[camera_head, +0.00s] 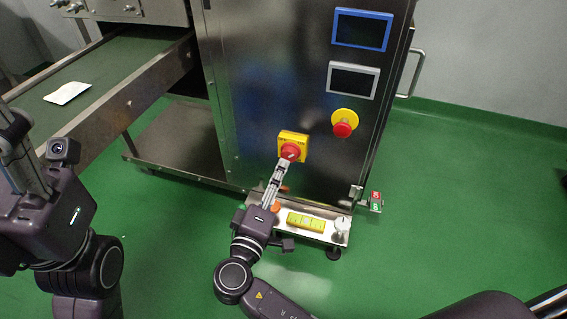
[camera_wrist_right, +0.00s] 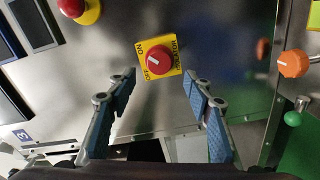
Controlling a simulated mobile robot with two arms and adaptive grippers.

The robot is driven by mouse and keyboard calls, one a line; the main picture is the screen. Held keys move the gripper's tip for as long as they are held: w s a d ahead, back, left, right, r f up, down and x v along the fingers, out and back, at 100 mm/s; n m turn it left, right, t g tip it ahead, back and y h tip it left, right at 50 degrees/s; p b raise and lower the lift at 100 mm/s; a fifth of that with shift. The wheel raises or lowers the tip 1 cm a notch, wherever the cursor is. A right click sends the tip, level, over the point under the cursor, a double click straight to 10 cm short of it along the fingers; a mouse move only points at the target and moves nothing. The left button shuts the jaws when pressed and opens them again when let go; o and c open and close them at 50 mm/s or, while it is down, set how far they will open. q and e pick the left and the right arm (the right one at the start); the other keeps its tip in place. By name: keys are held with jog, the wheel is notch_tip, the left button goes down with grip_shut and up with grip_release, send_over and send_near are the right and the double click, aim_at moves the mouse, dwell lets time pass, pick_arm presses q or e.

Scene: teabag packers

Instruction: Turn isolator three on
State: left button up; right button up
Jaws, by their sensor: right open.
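The isolator is a yellow square plate with a red rotary knob (camera_head: 291,151) on the front of the steel cabinet. In the right wrist view, the red knob (camera_wrist_right: 158,59) has a white pointer mark, and the plate carries ON and OFF lettering. The mark points to the picture's left; I cannot tell which word it lines up with. My right gripper (camera_head: 281,168) is just in front of the isolator. In the right wrist view it (camera_wrist_right: 161,79) is open and empty, its fingers either side of the plate's lower edge. My left gripper is at the left edge, its fingers unclear.
A red emergency button on a yellow base (camera_head: 344,123) is to the right, below two framed screens (camera_head: 362,29) (camera_head: 353,80). An orange knob (camera_wrist_right: 294,63) and green button (camera_wrist_right: 292,118) show at the right wrist view's side. A conveyor (camera_head: 100,72) carries a white packet.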

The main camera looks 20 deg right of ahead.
jog(key=v, duration=0.5)
jog(key=shift+s, duration=0.1)
dwell(0.3)
